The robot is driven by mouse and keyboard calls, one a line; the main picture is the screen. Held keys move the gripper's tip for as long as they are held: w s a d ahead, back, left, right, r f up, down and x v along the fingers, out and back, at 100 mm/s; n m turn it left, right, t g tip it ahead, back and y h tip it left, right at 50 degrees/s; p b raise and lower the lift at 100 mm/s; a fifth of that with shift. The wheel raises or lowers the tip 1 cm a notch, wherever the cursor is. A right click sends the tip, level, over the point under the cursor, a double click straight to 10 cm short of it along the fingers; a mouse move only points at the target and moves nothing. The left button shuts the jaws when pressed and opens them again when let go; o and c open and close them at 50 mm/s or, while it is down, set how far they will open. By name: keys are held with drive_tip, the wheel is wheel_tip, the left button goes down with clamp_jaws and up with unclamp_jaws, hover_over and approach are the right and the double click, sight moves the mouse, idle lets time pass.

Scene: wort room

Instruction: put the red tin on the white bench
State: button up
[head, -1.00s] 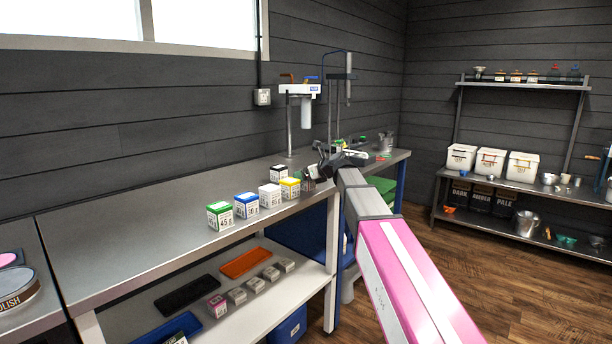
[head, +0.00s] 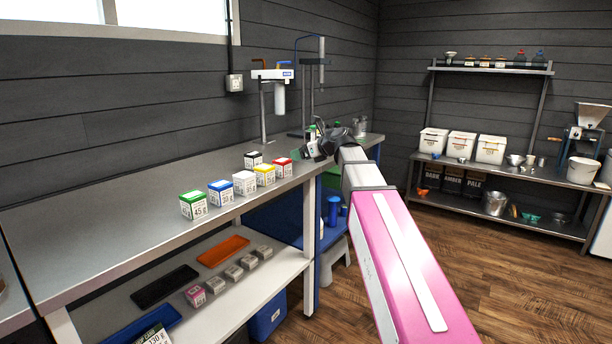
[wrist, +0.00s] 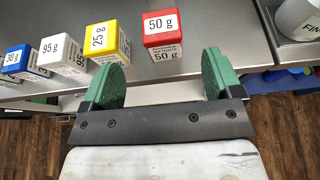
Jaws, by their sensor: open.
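The red tin (head: 282,168) is a small cube with a white label, at the right end of a row of tins on a grey metal worktop. In the wrist view the red tin (wrist: 163,38) reads 50 g and stands just beyond the gap between my green fingers. My gripper (wrist: 160,76) is open and empty, with the yellow tin (wrist: 106,40) ahead of its left finger. In the head view my gripper (head: 312,150) is to the right of the red tin, partly hidden by my arm. The worktop under the row (head: 120,210) has white legs and a white lower shelf.
Blue (head: 220,192), white (head: 244,182), green (head: 193,204) and black-topped (head: 253,159) tins stand near the red one. A metal pot (head: 360,127) and a stand (head: 272,100) are farther back. The worktop's left part is clear.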

drive_tip(key=s+d+f+n+g+h, duration=0.1)
drive_tip(key=s+d+f+n+h, duration=0.2)
drive_tip(key=f, duration=0.6)
drive_tip(key=s+d+f+n+g, duration=0.1)
drive_tip(key=s+f+n+g, duration=0.1)
drive_tip(key=s+f+n, duration=0.45)
drive_tip(key=d+f+n+g+h, duration=0.1)
drive_tip(key=d+f+n+h, duration=0.1)
drive_tip(key=f, duration=0.8)
drive_tip(key=s+d+f+n+g+h, duration=0.2)
drive_tip(key=s+d+f+n+h, duration=0.1)
drive_tip(key=s+f+n, duration=0.4)
drive_tip(key=s+d+f+n+g+h, duration=0.2)
drive_tip(key=s+d+f+n, duration=0.4)
drive_tip(key=s+f, duration=0.4)
drive_tip(key=shift+s+f+n+h, duration=0.4)
drive_tip(key=shift+f+n, duration=0.15)
drive_tip(key=shift+f, duration=0.2)
